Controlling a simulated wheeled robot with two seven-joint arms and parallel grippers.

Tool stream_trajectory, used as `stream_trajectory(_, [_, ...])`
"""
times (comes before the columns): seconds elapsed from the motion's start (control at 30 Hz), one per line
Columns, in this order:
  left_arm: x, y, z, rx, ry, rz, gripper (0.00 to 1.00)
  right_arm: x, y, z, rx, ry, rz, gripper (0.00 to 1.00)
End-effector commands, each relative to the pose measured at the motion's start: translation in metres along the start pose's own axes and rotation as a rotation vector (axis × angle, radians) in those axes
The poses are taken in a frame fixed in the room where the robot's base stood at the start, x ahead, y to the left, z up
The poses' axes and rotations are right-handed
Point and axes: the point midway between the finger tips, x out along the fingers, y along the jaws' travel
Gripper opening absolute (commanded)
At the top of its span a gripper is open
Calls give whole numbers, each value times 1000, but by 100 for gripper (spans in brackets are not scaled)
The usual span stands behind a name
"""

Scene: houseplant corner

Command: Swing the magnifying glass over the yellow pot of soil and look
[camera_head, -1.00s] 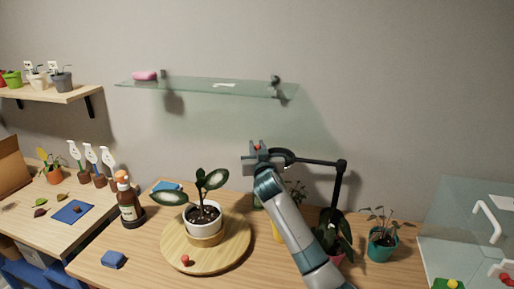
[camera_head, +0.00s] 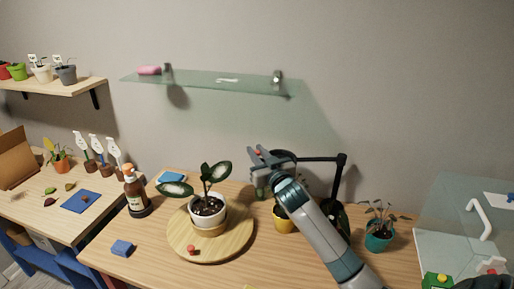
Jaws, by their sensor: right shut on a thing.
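The magnifying glass (camera_head: 284,155) is a dark round head on a black jointed arm (camera_head: 322,158), which runs right to an upright post. My right gripper (camera_head: 261,154) is at the left side of the head, shut on its red grip, only a speck of which shows. The yellow pot (camera_head: 283,225) stands on the table below the head, partly covered by my right arm. Its soil is mostly hidden, so I cannot tell whether the lens is exactly over it.
A white-potted plant (camera_head: 207,211) stands on a round wooden board (camera_head: 240,238) to the left. A teal pot (camera_head: 379,241) is to the right, beside a clear case (camera_head: 440,215). A glass shelf (camera_head: 215,83) hangs above.

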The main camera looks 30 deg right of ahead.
Motion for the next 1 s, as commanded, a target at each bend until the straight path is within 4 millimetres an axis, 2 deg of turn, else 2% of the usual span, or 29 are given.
stream_trajectory(0.13, [0, 0, 0, 0, 0, 0, 31, 0, 0, 1, 1, 0, 1, 0])
stream_trajectory(0.17, [0, 0, 0, 0, 0, 0, 31, 0, 0, 1, 1, 0, 1, 20])
stream_trajectory(0.2, [0, 0, 0, 0, 0, 0, 31, 0, 0, 1, 1, 0, 1, 30])
stream_trajectory(0.23, [0, 0, 0, 0, 0, 0, 31, 0, 0, 1, 0, 0, 1, 35])
stream_trajectory(0.67, [-2, 0, 0, 0, 0, 0, 31, -2, 0, 0, 0, 0, 1, 35])
stream_trajectory(0.87, [-9, 0, -1, -1, 0, 0, 31, -17, 0, -1, 0, -1, 0, 35])
stream_trajectory(1.0, [-18, 0, -2, -1, 0, 0, 31, -35, 0, -2, 1, -1, 1, 35])
